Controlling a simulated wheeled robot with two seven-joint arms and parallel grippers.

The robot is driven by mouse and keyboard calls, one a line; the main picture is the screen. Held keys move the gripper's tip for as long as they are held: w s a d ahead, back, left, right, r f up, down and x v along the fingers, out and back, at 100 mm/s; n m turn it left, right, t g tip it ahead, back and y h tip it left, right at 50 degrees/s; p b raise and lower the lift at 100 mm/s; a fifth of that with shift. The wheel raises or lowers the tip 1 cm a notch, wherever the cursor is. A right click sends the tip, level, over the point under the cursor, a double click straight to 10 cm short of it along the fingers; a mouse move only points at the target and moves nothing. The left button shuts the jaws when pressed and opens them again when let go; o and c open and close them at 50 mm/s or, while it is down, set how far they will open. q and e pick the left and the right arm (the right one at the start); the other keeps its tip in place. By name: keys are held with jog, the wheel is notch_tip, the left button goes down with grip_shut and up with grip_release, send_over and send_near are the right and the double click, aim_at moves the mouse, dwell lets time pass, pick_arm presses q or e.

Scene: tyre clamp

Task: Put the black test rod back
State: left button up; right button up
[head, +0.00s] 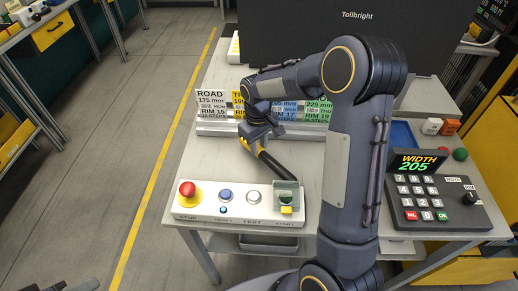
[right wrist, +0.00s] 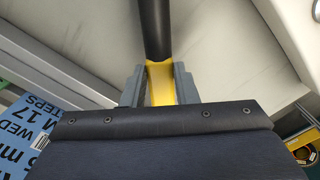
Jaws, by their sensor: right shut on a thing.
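The black test rod (head: 276,167) has a yellow grip section (head: 262,149). My right gripper (head: 258,143) is shut on that section, over the table behind the button panel. In the head view the rod slants down to the right from the gripper, its lower end near the clear cover on the panel. In the right wrist view the black shaft (right wrist: 155,28) runs up out of frame, and the grey fingers (right wrist: 160,88) sit on both sides of the yellow part (right wrist: 160,76). I cannot tell whether the rod touches the table.
Tyre cards (head: 211,103) stand in a pale rail (head: 215,129) behind the gripper. A white panel (head: 238,212) with a red button lines the front edge. A keypad (head: 437,203) reading WIDTH 205 and a blue tray (head: 402,136) are right. A dark Tollbright machine (head: 300,35) stands behind.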

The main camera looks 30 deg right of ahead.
aim_at(258, 148)
notch_tip(258, 148, down, 3)
jog(key=shift+r, duration=0.2)
jog(key=o, duration=1)
jog(key=shift+r, duration=0.1)
notch_tip(258, 148, up, 12)
jog(key=f, duration=0.1)
jog(key=s+a+r+m+t+y, duration=0.1)
jog(key=s+r, duration=0.2)
jog(key=s, duration=0.4)
jog(key=s+r+m+t+y, duration=0.1)
jog(key=s+r+t, duration=0.15)
jog(key=s, duration=0.35)
jog(key=s+a, duration=0.1)
jog(key=s, duration=0.3)
jog(key=s+a+f+m+t+y, duration=0.1)
jog(key=s+a, duration=0.1)
jog(key=s, duration=0.2)
jog(key=s+a+f+m+t, duration=0.1)
jog(key=s+a, duration=0.1)
jog(key=s, duration=0.2)
jog(key=shift+s+a+y+b, duration=0.15)
jog(key=shift+a+y+b, duration=0.1)
jog(key=shift+y+b, duration=0.15)
